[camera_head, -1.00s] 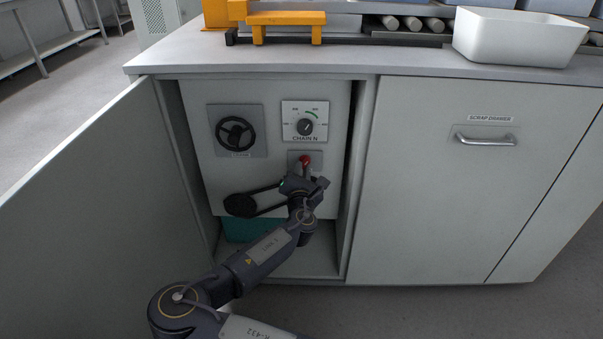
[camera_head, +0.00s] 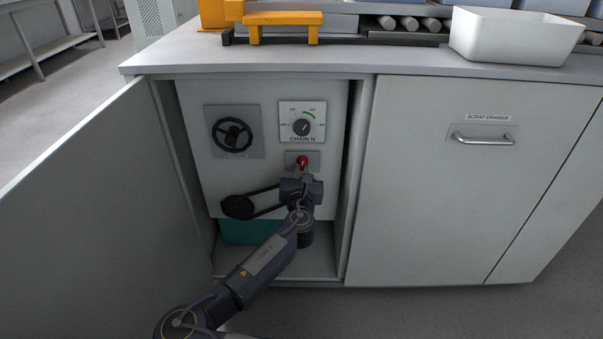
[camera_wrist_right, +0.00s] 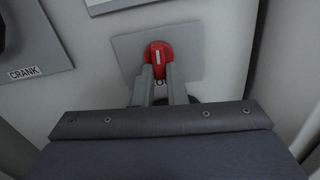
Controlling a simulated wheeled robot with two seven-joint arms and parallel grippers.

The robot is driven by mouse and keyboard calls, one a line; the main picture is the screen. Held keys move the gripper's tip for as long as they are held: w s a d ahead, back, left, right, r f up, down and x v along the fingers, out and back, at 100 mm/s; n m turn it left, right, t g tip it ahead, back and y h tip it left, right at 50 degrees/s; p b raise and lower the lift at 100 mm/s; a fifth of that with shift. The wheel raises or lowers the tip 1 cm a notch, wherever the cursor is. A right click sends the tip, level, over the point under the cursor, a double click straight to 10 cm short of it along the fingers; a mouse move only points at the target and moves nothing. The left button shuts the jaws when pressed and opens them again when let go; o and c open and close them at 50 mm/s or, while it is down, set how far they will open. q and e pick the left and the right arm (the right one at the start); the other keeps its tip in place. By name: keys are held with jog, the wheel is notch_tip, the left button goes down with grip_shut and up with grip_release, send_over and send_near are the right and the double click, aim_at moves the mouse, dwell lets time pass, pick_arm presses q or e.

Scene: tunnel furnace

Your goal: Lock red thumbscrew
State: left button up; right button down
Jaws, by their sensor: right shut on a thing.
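The red thumbscrew (camera_head: 302,161) sits on a small grey plate inside the open cabinet, below the CHAIN N gauge. In the right wrist view the thumbscrew (camera_wrist_right: 159,56) shows a white line mark running up and down. My right gripper (camera_head: 302,171) reaches in from below and is shut on the thumbscrew, with one finger on each side of it. In the right wrist view the right gripper's fingers (camera_wrist_right: 159,76) hide part of the plate's lettering. My left gripper is not in view.
The open cabinet door (camera_head: 80,190) stands at the left. The black crank wheel (camera_head: 232,134) is left of the CHAIN N gauge (camera_head: 302,122). A black belt pulley (camera_head: 238,207) and a teal box (camera_head: 250,231) lie lower. The scrap drawer (camera_head: 484,139) is shut.

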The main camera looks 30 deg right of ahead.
jog(key=c, duration=1.5)
grip_release()
jog(key=shift+o, duration=0.2)
jog(key=shift+s+a, duration=0.1)
jog(key=shift+s+a, duration=0.2)
jog(key=shift+s, duration=0.1)
jog(key=p+v, duration=0.2)
jog(key=v, duration=0.5)
